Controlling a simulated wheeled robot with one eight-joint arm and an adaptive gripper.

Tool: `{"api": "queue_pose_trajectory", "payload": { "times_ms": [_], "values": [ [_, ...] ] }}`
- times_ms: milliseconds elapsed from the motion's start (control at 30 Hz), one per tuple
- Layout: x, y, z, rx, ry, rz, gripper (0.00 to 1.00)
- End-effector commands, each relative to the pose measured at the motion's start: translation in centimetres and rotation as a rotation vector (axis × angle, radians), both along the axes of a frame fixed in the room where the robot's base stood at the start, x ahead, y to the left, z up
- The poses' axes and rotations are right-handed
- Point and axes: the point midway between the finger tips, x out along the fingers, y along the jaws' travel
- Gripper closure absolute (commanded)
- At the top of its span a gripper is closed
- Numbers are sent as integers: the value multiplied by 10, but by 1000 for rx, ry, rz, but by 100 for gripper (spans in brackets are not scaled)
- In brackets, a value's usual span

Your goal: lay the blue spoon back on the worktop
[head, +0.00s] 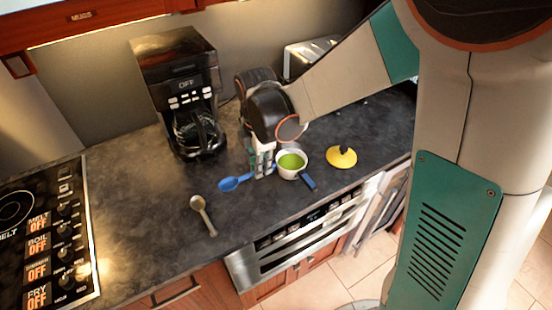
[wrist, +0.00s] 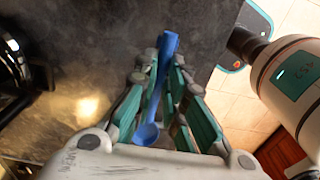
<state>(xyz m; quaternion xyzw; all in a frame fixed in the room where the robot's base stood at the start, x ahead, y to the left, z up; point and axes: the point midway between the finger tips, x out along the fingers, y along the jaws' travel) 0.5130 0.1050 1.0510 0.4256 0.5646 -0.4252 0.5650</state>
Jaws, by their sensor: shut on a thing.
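The blue spoon (head: 231,184) is low over the grey worktop (head: 150,225), its bowl to the left and its handle running right into my gripper (head: 262,166). I cannot tell whether the spoon touches the worktop. In the wrist view the blue spoon (wrist: 157,90) lies lengthwise between the teal fingers of my gripper (wrist: 164,75), which are shut on it. The fingers hide part of the handle in the head view.
A white pot (head: 283,172) with green contents and a blue handle stands just right of my gripper. A yellow lid (head: 341,157) lies farther right. A metal spoon (head: 203,212) lies front left. A coffee maker (head: 183,90) stands behind left.

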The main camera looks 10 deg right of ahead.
Motion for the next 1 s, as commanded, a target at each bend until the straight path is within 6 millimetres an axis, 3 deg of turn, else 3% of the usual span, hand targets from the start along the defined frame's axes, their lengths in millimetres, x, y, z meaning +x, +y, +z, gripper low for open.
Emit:
{"api": "queue_pose_trajectory", "payload": {
  "times_ms": [267,1000],
  "values": [
    [0,1,-16,2,1,0,100],
    [0,0,-90,1,0,0,100]
  ]
}}
